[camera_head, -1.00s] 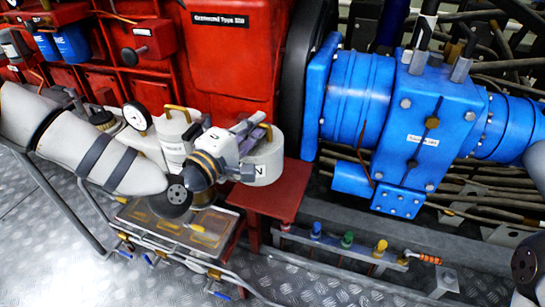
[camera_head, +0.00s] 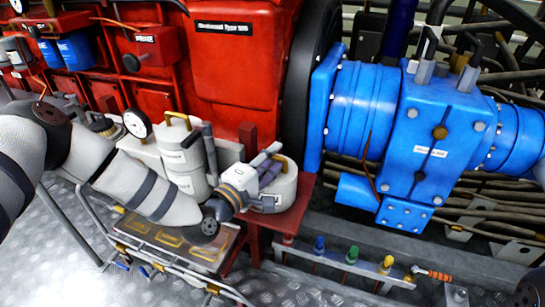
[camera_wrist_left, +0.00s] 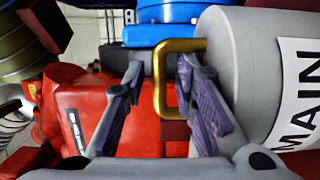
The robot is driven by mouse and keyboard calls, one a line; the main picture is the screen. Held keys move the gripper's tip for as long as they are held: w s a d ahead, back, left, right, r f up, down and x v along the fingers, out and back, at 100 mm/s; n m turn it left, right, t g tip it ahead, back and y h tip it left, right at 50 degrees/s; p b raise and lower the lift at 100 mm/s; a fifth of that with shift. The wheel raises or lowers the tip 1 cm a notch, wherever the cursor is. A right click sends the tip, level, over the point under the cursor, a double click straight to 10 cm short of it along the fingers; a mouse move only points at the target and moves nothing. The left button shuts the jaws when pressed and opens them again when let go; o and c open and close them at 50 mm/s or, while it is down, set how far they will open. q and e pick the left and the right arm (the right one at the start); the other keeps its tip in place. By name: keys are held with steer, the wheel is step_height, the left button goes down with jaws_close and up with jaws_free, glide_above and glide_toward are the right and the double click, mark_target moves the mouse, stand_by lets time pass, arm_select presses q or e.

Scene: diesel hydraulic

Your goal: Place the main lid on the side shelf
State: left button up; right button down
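The main lid is a grey-white cylinder (camera_head: 287,190) at the red side shelf (camera_head: 297,218). It appears to rest upright on the shelf. In the left wrist view, the lid (camera_wrist_left: 232,50) bears the word MAIN and has a gold handle (camera_wrist_left: 160,85). My left gripper (camera_head: 268,162) is at the top of the lid, its wrist coming in from the left. In the left wrist view, the fingers (camera_wrist_left: 160,98) stand apart, with the handle between them and a visible gap on the left side. My right gripper does not show.
Pale cylinders (camera_head: 183,155) with a gold handle stand left of the lid, near a round gauge (camera_head: 137,122). A blue pump housing (camera_head: 425,140) stands to the right. Small coloured valves (camera_head: 350,254) line a rail below. A tubular frame stands at lower left.

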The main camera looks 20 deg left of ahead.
arm_select(q)
steer(key=shift+r, duration=0.3)
steer(key=v, duration=1.2)
steer(key=s+d+f+m+g, duration=0.4)
steer(key=s+f+g, duration=0.3)
steer(key=s+f, duration=0.45)
steer(key=s+d+f+m+g, duration=0.4)
steer(key=s+f+g, duration=0.2)
steer(key=s+f, duration=0.55)
steer(key=s+a+r+m+g+y, duration=0.1)
steer(key=s+a+g, duration=0.4)
steer(key=s, duration=0.8)
steer(key=s+a+r+m+g+y, duration=0.1)
steer(key=s+a+m+g+y, duration=0.3)
steer(key=s, duration=0.8)
steer(key=shift+s+a+r+m+g+p, duration=0.15)
steer(key=shift+s+a+m+g+p, duration=0.25)
steer(key=shift+a+m, duration=0.25)
